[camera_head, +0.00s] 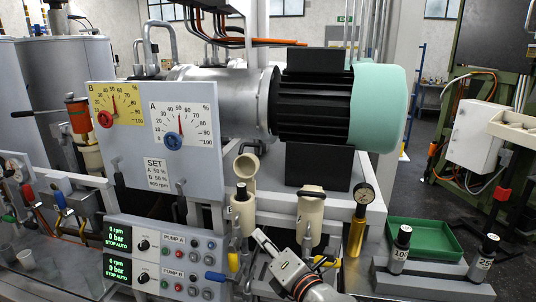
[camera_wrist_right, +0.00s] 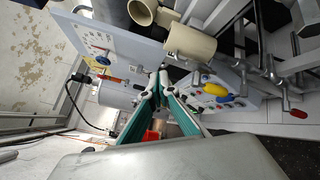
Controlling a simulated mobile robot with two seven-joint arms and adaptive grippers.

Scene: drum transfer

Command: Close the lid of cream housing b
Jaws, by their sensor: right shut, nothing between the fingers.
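Two cream housings stand in front of the motor in the head view. The left one (camera_head: 244,213) has its cream lid (camera_head: 245,173) swung up and open, with a dark plug showing at its mouth. The right one (camera_head: 310,219) has a dark cap piece across its top. I cannot read which is b. The wrist view shows a cream body (camera_wrist_right: 192,44) and a round cream lid (camera_wrist_right: 142,12). My right gripper (camera_head: 262,239) is shut and empty, between and below the housings, apart from both. Its fingertips also show in the wrist view (camera_wrist_right: 159,80). My left gripper is out of view.
A yellow valve handle (camera_head: 233,260) and a blue handle (camera_head: 215,276) stick out close to my right gripper. A dial board (camera_head: 155,140) stands at left.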

